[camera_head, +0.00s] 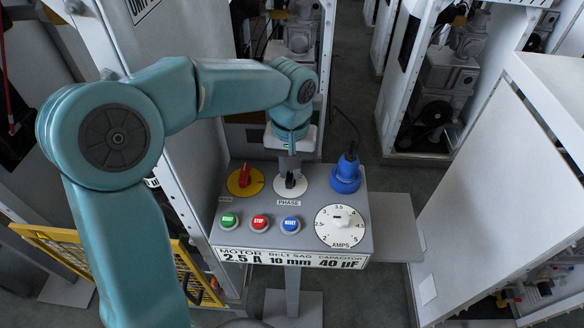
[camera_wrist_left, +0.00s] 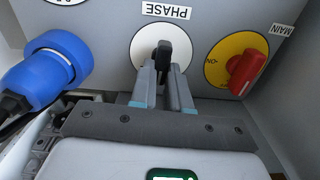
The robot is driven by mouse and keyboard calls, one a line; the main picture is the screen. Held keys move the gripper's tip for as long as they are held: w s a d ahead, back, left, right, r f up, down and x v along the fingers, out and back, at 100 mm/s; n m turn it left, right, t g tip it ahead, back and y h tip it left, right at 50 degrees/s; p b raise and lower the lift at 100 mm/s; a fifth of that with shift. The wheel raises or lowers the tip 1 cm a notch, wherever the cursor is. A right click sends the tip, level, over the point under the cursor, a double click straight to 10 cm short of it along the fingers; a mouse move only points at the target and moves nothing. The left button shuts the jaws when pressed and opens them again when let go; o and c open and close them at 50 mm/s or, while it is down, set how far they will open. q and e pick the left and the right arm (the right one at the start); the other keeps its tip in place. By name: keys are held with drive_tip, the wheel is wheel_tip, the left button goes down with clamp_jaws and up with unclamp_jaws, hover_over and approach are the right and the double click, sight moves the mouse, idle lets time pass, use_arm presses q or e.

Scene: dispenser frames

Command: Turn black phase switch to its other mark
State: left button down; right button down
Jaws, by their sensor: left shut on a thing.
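The black phase switch (camera_head: 290,181) sits on a white round plate above the "PHASE" label on the grey control box (camera_head: 225,240). In the left wrist view the black switch (camera_wrist_left: 164,52) stands up from its white disc, with the label behind it. My left gripper (camera_head: 290,165) comes down onto the switch from above. In the left wrist view its two fingers (camera_wrist_left: 164,80) are shut on the black knob, one on each side. The marks around the switch are too small or hidden to read. My right gripper is not in view.
A red main switch (camera_head: 244,176) on a yellow disc is left of the phase switch, a blue plug (camera_head: 346,174) right. Green, red and blue buttons (camera_head: 260,223) and an amps dial (camera_head: 341,224) lie in front. White cabinets (camera_head: 515,185) stand either side.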

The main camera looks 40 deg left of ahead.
use_arm(q)
drive_tip(key=n+b, duration=0.1)
drive_tip(key=n, duration=0.4)
drive_tip(key=shift+s+a+n, duration=0.1)
drive_tip(key=shift+s+n, duration=0.05)
drive_tip(key=shift+n, duration=0.15)
drive_tip(key=shift+s+n+b, duration=0.15)
drive_tip(key=shift+n+b, duration=0.3)
drive_tip(key=shift+n, duration=1.65)
drive_tip(key=shift+r, duration=0.1)
